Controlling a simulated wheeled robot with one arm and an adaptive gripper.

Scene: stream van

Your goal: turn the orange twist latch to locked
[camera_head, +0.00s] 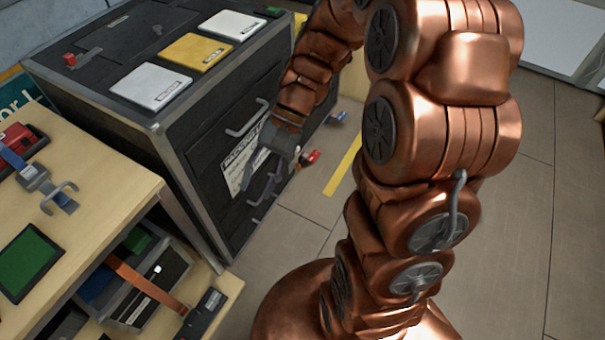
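I cannot make out an orange twist latch for certain. A small red-orange piece (313,155) shows just right of my gripper, at the right edge of the dark cabinet's (205,150) drawer front; it is too small to tell what it is. My gripper (262,180) is grey and points down in front of the drawer front, close to the lower handles. Its fingers blend with the dark front and handles, so I cannot tell their opening or any contact. My copper arm covers much of the middle and right.
A small blue piece (339,117) shows farther right. White and yellow plates (196,52) and a red knob (70,60) are on the cabinet top. A wooden bench (110,190) with tools and an orange strap (145,285) stands at left. The tiled floor (540,180) at right is clear.

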